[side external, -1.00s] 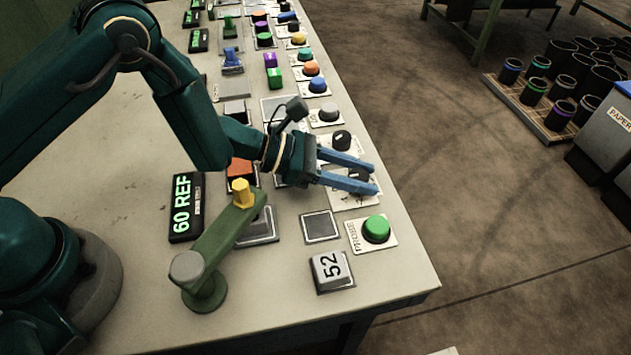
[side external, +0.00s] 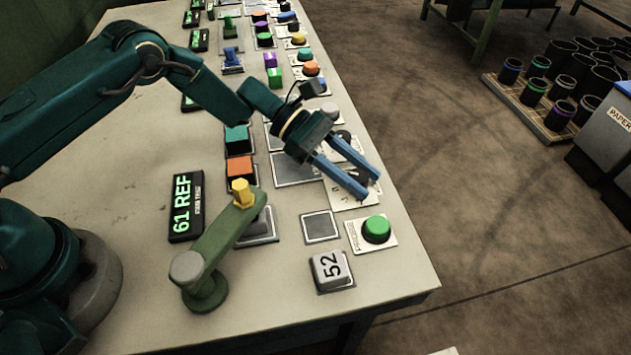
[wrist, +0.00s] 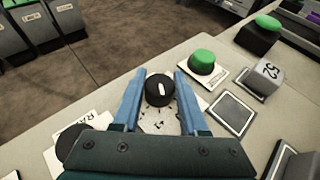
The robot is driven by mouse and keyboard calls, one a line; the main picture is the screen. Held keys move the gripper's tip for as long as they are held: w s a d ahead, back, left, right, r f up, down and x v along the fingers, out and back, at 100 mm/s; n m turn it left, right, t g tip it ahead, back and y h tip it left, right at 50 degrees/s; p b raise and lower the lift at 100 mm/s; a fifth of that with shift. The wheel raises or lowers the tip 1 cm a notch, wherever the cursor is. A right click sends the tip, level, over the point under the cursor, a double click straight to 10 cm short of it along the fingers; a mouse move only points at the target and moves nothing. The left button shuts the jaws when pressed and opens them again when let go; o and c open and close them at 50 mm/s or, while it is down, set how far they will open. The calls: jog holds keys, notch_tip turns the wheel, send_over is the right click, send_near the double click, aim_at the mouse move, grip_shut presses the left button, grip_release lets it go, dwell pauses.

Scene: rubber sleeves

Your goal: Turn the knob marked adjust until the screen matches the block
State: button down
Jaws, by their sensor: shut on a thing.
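The small screen (side external: 186,207) reads 61 REF in green in the side view. The grey block (side external: 328,270) is marked 52 and sits on a square plate near the table's front corner; the wrist view also shows the block (wrist: 263,78). A black round knob (wrist: 159,88) with a white pointer line stands on a white dial plate (wrist: 160,124). My gripper (side external: 368,181) is shut on this knob, one blue finger on each side. The fingers and palm hide most of the plate's lettering, so I cannot read its name.
A green button (side external: 376,229) on a white plate and an empty square pad (side external: 320,227) are close by. A green lever arm with a yellow top (side external: 241,190) stands in front of the screen. Another black knob (wrist: 72,143) sits beside my gripper. More controls line the table.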

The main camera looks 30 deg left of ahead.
aim_at(358, 175)
jog(key=shift+r+m+g, duration=0.1)
jog(key=shift+m+g, duration=1.1)
jog(key=shift+g, duration=0.2)
jog(key=shift+c, duration=2.2)
grip_release()
jog(key=shift+v, duration=2.55)
